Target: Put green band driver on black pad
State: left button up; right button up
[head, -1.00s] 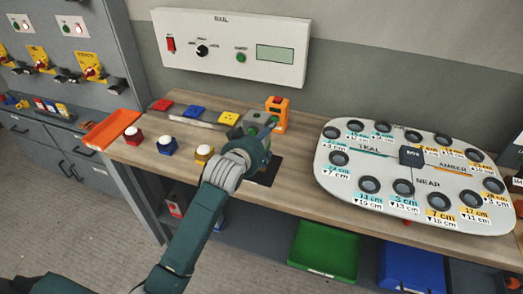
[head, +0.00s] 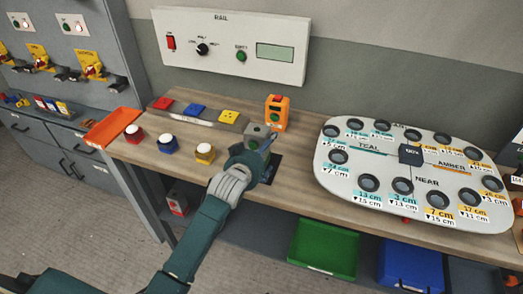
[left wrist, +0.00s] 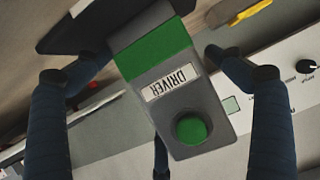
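The green band driver (head: 257,137) is a grey block with a green button. In the left wrist view the driver (left wrist: 170,90) shows its DRIVER label and a green band near its base. The black pad (head: 272,168) lies on the bench, partly hidden by my left gripper. In the left wrist view the pad (left wrist: 85,28) adjoins the driver's base, and the driver seems to stand on it; the exact contact is hidden. My left gripper (left wrist: 160,80) is open, its fingers spread on both sides of the driver with visible gaps. My right gripper is not in view.
An orange block (head: 277,112) stands behind the driver. A white board with round holes (head: 412,175) fills the right. An orange tray (head: 112,127) is at the left end.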

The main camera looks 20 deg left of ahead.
pick_arm(q)
jog(key=shift+r, duration=0.1)
jog(key=b+v, duration=0.1)
jog(key=v, duration=1.1)
jog(key=s+f+m+g, duration=0.1)
jog(key=s+f+g, duration=0.4)
jog(key=s+f, duration=0.7)
jog(key=s+f+m+g, duration=0.1)
jog(key=s+f+g, duration=0.4)
jog(key=s, duration=1.3)
notch_tip(320, 180, down, 26)
jog(key=s+g+b, duration=0.1)
jog(key=s+b, duration=0.1)
jog(key=s+a+f+g, duration=0.1)
jog(key=s+a+f, duration=0.2)
jog(key=s+f, duration=1.4)
jog(key=shift+a+f+g, duration=0.2)
jog(key=shift+f+g, duration=0.1)
jog(key=shift+f, duration=0.15)
